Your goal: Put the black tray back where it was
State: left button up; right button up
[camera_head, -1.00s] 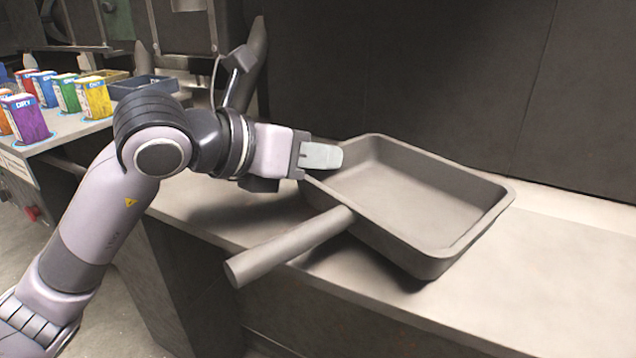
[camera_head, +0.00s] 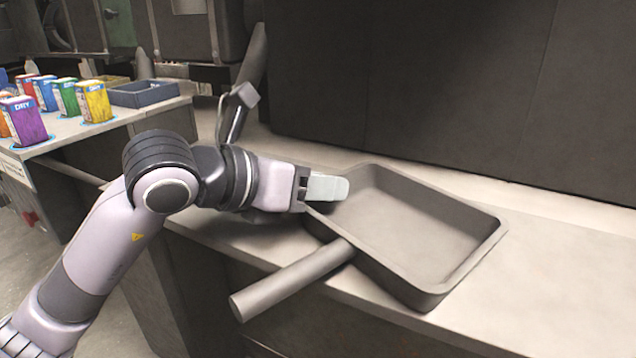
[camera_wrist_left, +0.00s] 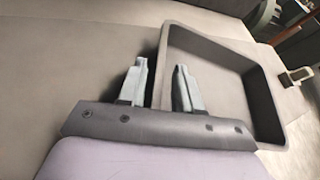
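The black tray (camera_head: 408,225) looks dark grey, with a shallow square pan and a thick round handle (camera_head: 292,280) pointing to the front left, past the counter's front edge. It is over the counter, turned at an angle; I cannot tell whether it touches the surface all round. My left gripper (camera_head: 328,188) is at the tray's left rim corner. My right gripper is in no view.
The grey counter (camera_head: 560,270) is bare to the right of the tray. A dark wall panel (camera_head: 450,80) stands behind it. At the left, a side table holds several coloured boxes, such as a yellow one (camera_head: 95,102), and a blue-grey bin (camera_head: 143,93).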

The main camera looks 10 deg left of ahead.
pick_arm(q)
jog(key=shift+r, duration=0.25)
jog(key=p+v, duration=0.1)
jog(key=v, duration=0.9)
jog(key=shift+s+a, duration=0.25)
jog(key=shift+a, duration=0.05)
jog(key=shift+s+a+r, duration=0.25)
jog(key=shift+s+a, duration=0.1)
jog(key=shift+s, duration=0.1)
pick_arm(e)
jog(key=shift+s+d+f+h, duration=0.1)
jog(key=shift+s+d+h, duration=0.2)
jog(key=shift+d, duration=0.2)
